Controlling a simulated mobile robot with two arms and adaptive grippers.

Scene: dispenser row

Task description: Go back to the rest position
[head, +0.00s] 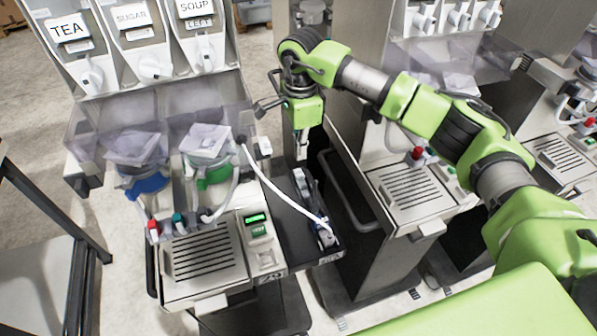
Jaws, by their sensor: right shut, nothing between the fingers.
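My right gripper (301,147) is at the end of the green and black arm coming in from the right. It points down and is shut, with nothing seen in it. It is above the dark side shelf (285,222), to the right of the left dispenser machine (205,260). A small dark and grey device (304,190) is on that shelf, below the gripper and apart from it as far as I can tell. My left gripper is not in view.
The left machine has canisters labelled TEA (69,29), SUGAR (131,17) and SOUP LEFT (196,8). A white hose (278,191) curves over the shelf. A second machine (415,190) stands close on the right, under my arm. A metal table (40,250) is at the left; floor shows between.

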